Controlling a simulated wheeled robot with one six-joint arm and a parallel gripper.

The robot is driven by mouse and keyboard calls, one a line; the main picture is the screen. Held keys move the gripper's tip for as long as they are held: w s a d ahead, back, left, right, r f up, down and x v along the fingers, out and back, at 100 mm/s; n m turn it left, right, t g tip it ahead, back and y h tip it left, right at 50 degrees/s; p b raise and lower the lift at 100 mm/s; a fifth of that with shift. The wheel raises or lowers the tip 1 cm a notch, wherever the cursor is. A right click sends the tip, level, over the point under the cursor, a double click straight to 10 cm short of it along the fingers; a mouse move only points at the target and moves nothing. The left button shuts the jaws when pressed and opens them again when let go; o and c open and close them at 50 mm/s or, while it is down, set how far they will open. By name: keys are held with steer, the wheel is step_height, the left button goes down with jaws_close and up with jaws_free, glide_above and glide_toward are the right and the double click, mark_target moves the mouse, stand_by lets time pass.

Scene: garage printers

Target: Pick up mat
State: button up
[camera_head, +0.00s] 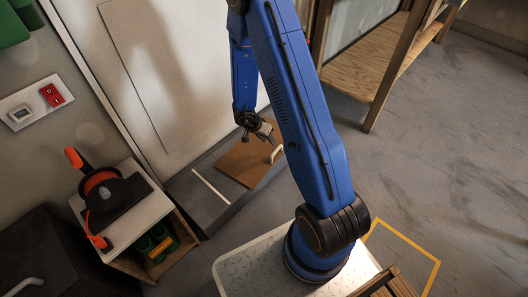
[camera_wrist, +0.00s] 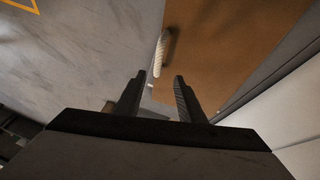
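The brown mat (camera_head: 243,165) lies flat on a dark grey slab by the door. It fills the upper right of the wrist view (camera_wrist: 235,40). A pale, rope-like handle (camera_head: 277,155) stands at the mat's right edge; in the wrist view this handle (camera_wrist: 159,52) lies along the mat's edge, casting a shadow. My gripper (camera_head: 268,136) is above the mat, close to the handle. In the wrist view my gripper (camera_wrist: 160,76) has its two fingers apart with nothing between them. The handle appears just beyond the fingertips; I cannot tell the exact gap.
The grey slab (camera_head: 208,208) has a pale strip left of the mat. A small cabinet (camera_head: 153,208) with an orange-and-black tool (camera_head: 103,187) on top stands at left. A wooden shelf (camera_head: 364,68) stands at the upper right. Grey floor (camera_head: 445,150) is open at right.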

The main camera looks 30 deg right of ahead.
mark_target(276, 150)
steer(key=x, duration=0.7)
steer(key=shift+d+f, duration=0.15)
steer(key=shift+f, duration=0.25)
steer(key=x, duration=0.3)
steer(key=shift+s+d+f, duration=0.2)
steer(key=shift+s, duration=0.05)
steer(key=shift+x, duration=0.85)
jaws_close()
steer(key=shift+w, duration=0.1)
